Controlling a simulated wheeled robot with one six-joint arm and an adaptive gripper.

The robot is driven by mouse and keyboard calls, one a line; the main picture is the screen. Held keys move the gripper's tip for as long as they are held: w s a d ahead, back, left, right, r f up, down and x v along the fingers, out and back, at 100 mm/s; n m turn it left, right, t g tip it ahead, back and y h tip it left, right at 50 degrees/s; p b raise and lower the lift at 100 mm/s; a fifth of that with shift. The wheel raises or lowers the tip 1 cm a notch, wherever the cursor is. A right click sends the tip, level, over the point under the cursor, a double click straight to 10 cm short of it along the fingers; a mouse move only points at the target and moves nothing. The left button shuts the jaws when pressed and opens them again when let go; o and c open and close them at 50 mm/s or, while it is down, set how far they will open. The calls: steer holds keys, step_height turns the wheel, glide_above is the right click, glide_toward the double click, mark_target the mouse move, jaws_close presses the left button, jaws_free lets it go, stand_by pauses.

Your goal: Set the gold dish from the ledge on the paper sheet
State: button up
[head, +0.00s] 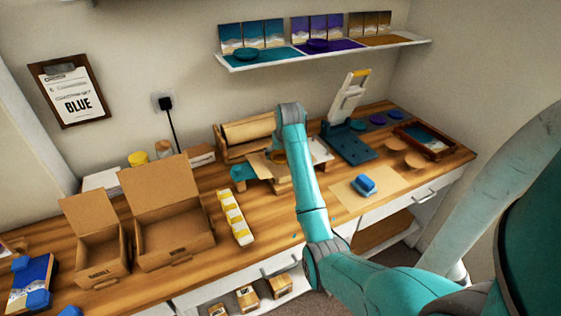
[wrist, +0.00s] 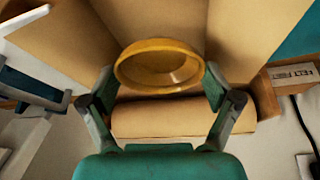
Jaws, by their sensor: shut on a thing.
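The gold dish (wrist: 150,84) is a shallow round bowl between the two fingers of my gripper (wrist: 160,88) in the wrist view. My gripper is shut on it. Brown paper (wrist: 160,20) spreads behind the dish in that view; I cannot tell whether the dish touches it. In the head view my gripper (head: 268,165) is at the worktop by the paper sheet (head: 258,160), in front of the paper roll (head: 245,131). My arm hides most of the dish there.
Open cardboard boxes (head: 165,205) and a white-yellow strip of bottles (head: 234,217) stand left of my arm. A dark press-like stand (head: 349,143) is to the right. A blue block (head: 364,185) lies on another brown sheet (head: 346,203) near the front edge.

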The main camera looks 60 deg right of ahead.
mark_target(282, 157)
steer(key=shift+f, duration=1.65)
steer(key=shift+f, duration=0.1)
steer(key=o, duration=0.9)
steer(key=shift+o, duration=0.2)
steer(key=v, duration=1.2)
steer(key=shift+a, duration=0.1)
